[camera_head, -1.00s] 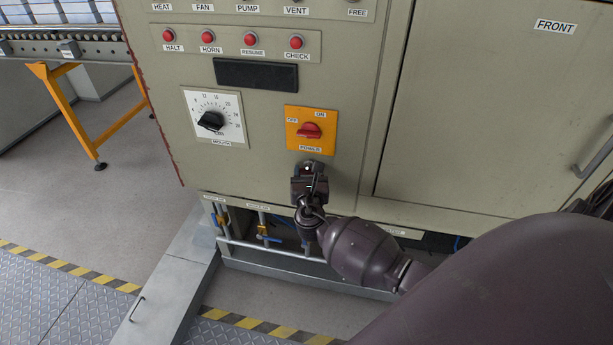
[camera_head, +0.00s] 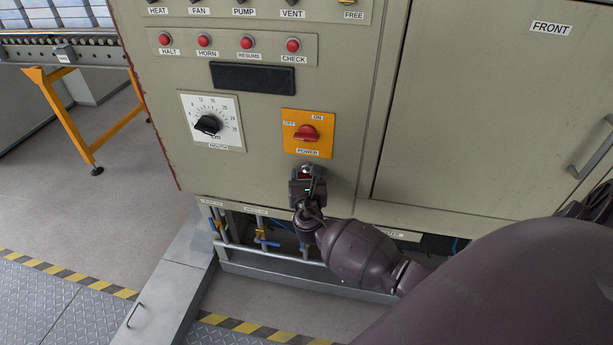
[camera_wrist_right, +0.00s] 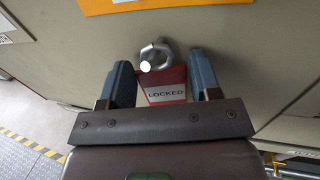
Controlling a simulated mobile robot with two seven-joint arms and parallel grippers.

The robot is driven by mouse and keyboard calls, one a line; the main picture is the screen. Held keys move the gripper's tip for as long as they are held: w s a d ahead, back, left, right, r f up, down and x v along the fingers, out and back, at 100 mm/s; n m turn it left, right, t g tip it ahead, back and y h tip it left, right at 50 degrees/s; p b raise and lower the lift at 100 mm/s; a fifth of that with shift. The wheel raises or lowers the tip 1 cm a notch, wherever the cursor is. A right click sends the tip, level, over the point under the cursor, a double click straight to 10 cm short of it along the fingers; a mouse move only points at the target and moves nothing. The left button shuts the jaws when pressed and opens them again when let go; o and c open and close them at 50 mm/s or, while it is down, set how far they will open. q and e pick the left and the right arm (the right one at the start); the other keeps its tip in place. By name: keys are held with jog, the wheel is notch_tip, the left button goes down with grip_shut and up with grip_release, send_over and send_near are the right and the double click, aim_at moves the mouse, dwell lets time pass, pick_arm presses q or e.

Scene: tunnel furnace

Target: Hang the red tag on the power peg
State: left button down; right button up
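The red tag (camera_wrist_right: 166,92), with a white LOCKED label, hangs upright against the panel in the right wrist view. The metal loop (camera_wrist_right: 160,47) at its top appears to be around the pale, round-ended power peg (camera_wrist_right: 146,66). My right gripper (camera_wrist_right: 163,75) has one blue-grey finger on each side of the tag, apart, with a narrow gap visible at its lower left. In the head view the right gripper (camera_head: 306,178) is just below the power switch (camera_head: 306,133), and a bit of red shows at its tip. My left gripper is not in view.
The panel (camera_head: 230,170) also carries a black dial (camera_head: 207,125) and several red buttons. Pipes and valves (camera_head: 262,232) run below it. A grey step-like cover (camera_head: 165,290) stands at lower left. Open floor lies left.

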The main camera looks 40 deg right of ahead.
jog(key=o, duration=0.4)
jog(key=p+v, duration=0.1)
jog(key=v, duration=0.9)
jog(key=shift+s+a, duration=0.25)
jog(key=shift+s, duration=0.1)
